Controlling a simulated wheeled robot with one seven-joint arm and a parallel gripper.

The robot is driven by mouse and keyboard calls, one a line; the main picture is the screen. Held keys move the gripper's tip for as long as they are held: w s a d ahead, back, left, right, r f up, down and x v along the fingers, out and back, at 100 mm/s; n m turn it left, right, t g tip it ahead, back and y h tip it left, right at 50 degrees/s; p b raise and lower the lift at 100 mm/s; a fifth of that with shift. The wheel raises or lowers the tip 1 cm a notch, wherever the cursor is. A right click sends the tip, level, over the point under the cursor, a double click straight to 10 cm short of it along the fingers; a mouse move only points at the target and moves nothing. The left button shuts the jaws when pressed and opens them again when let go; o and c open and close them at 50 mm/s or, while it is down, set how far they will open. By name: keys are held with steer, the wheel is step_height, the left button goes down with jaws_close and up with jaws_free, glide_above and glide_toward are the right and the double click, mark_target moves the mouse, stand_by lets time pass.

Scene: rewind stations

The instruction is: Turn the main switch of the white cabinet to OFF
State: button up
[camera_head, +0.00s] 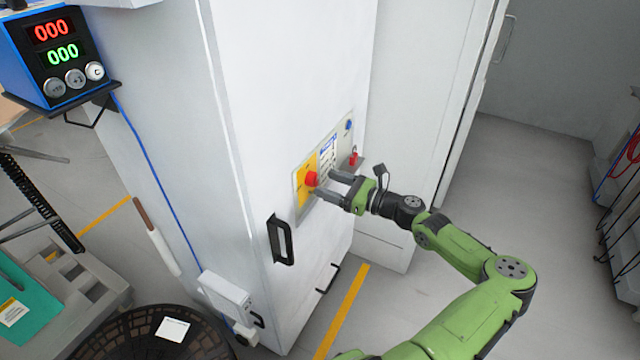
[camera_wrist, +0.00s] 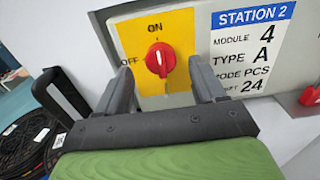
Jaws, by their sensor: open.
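The white cabinet (camera_head: 285,90) stands in the middle of the head view. Its main switch (camera_wrist: 160,59) is a red knob on a yellow plate (camera_wrist: 183,26), marked ON above and OFF at the left. The white mark on the knob points up toward ON. In the head view the red knob (camera_head: 311,179) is just beyond my fingertips. My gripper (camera_head: 325,184) is open in front of the plate. In the wrist view its two fingers (camera_wrist: 165,82) stand to the left and right of the knob, with nothing held. Whether they touch the plate cannot be told.
A "STATION 2" label (camera_wrist: 252,50) is right of the switch. A red padlock (camera_head: 353,158) and a blue knob (camera_head: 348,125) are on the same panel. A black door handle (camera_head: 281,240) sticks out at lower left. A blue counter box (camera_head: 58,50) is at upper left.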

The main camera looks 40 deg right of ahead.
mark_target(313, 179)
steer(key=x, duration=0.3)
steer(key=shift+w, duration=0.25)
steer(key=shift+c, duration=0.3)
steer(key=c, duration=1)
